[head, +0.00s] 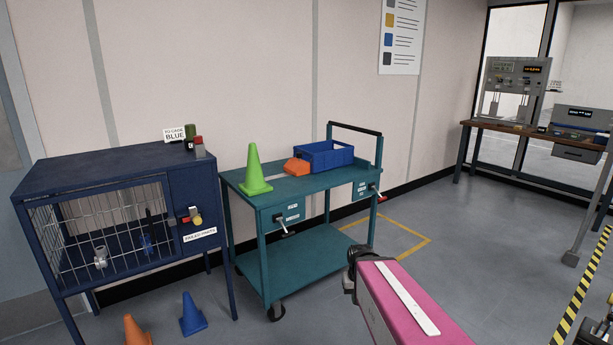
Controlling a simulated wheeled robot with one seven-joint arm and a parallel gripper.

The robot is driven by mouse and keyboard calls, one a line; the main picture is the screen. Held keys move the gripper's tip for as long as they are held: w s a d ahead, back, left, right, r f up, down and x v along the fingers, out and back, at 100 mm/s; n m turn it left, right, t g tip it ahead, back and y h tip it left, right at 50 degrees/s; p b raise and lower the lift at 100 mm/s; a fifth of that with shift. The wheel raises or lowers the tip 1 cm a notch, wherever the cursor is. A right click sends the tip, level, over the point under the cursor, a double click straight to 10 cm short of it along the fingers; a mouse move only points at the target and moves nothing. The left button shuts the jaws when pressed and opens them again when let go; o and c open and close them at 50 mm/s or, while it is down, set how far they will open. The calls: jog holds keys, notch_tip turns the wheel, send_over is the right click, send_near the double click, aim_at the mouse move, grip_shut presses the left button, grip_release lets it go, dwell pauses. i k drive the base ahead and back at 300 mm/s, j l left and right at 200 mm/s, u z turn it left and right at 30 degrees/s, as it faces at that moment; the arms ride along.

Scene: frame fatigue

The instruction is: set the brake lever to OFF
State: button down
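The teal cart (300,195) stands against the wall in the middle of the head view. A red-ended lever (379,197) sticks out at the right end of its front, beside small white labels too small to read. A dark handle with a pale end (285,231) sits on the cart's front left, below another small label. I cannot tell for certain which one is the brake lever, or its setting. My arm, pink with a white stripe, reaches in from the bottom. The dark part at its far end (354,262) is apart from the cart; the fingers cannot be made out.
A green cone (254,172), an orange block (296,167) and a blue bin (327,157) are on the cart top. A dark blue cage cabinet (110,168) stands left. Orange (135,332) and blue (192,315) cones are on the floor.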

aim_at(381, 198)
jog(key=i+j, duration=0.1)
jog(key=i, duration=0.5)
jog(key=i+j+z, duration=0.15)
jog(key=i, duration=0.45)
